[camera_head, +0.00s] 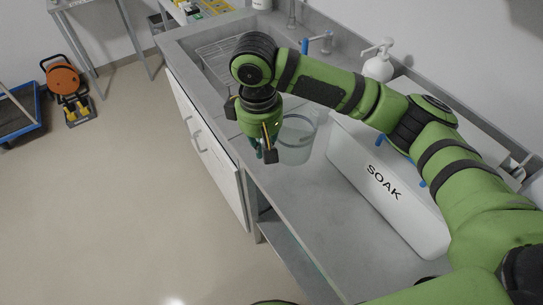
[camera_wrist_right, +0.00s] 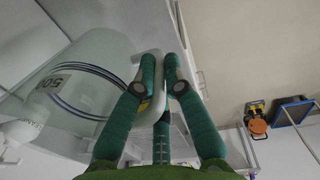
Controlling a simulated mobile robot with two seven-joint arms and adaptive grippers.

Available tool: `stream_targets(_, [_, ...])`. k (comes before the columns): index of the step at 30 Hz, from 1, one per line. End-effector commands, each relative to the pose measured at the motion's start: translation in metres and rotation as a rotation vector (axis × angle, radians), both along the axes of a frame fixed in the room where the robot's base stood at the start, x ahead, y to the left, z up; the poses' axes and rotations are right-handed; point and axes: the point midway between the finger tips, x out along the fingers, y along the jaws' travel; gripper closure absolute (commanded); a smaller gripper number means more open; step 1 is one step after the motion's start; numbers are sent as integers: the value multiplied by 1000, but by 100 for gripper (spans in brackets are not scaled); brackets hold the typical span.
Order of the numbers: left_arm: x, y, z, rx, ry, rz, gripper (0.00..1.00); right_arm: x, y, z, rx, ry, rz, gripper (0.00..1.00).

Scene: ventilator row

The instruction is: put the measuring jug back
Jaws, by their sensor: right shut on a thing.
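The measuring jug (camera_head: 297,140) is a clear, see-through vessel over the grey counter, in front of the white SOAK bin. It fills the left of the right wrist view (camera_wrist_right: 88,62), with dark blue rings around it and a pale handle at the fingers. My right gripper (camera_head: 264,153) is at the jug's left side in the head view. In the wrist view its teal fingers (camera_wrist_right: 161,72) are shut on the jug's handle. I cannot tell whether the jug's base touches the counter. My left gripper is out of view.
The white SOAK bin (camera_head: 400,215) stands on the counter (camera_head: 300,205) to the right of the jug. A sink with a wire rack (camera_head: 215,55) lies behind, with a blue-handled tap (camera_head: 318,43) and a pump bottle (camera_head: 379,66). Counter in front of the jug is clear.

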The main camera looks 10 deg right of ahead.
Motion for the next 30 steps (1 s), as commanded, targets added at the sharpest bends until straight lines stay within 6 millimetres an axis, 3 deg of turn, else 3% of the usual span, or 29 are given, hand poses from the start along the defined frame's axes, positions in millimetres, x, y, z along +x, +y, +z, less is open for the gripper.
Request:
stream_targets(3, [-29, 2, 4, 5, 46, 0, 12, 0, -1, -17, 0, 0, -1, 100])
stream_targets(6, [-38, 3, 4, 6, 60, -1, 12, 0, -1, -26, 1, -1, -3, 100])
stream_targets(13, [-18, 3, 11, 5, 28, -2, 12, 0, -1, -56, 0, 1, -3, 100])
stream_targets(18, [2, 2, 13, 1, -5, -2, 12, 1, -1, -63, 1, -3, -3, 100])
stream_targets(26, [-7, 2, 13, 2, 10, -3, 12, 0, -1, -65, 1, -1, -3, 100])
stream_targets(27, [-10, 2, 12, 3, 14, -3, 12, 0, -1, -66, 1, -2, -3, 77])
stream_targets(28, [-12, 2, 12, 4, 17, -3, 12, 0, -1, -66, 1, -2, -3, 65])
stream_targets(30, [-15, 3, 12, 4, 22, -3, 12, 0, -1, -66, 1, -2, -3, 65])
